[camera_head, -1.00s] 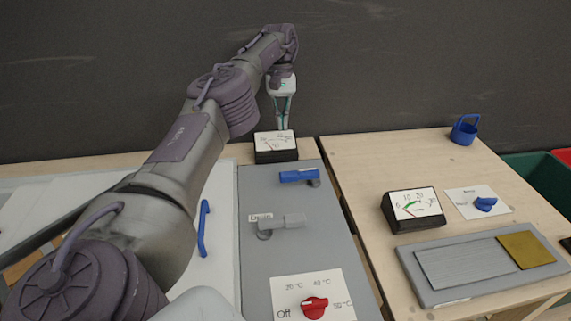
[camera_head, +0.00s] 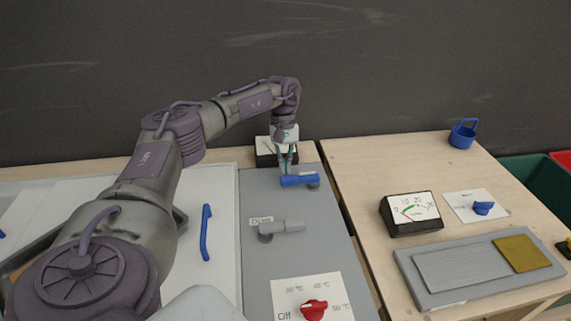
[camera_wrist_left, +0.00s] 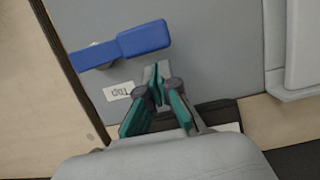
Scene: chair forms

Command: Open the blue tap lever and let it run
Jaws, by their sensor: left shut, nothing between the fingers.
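The blue tap lever (camera_head: 299,180) lies sideways on the grey panel (camera_head: 262,205), with its grey pivot at its right end in the head view. It also shows in the left wrist view (camera_wrist_left: 140,40), beside a label reading "Tap" (camera_wrist_left: 118,91). My left gripper (camera_head: 286,170) is shut and empty, with its fingertips just behind the lever's left part in the head view. In the left wrist view the closed fingertips (camera_wrist_left: 157,78) are near the lever's free end, with a gap in the picture. My right gripper is not in view.
A grey lever labelled "Drain" (camera_head: 283,226) and a red knob (camera_head: 313,309) are nearer on the panel. A gauge (camera_head: 265,153) stands behind my left gripper. A blue handle (camera_head: 206,232) is to the left. Another gauge (camera_head: 411,213) stands on the right table.

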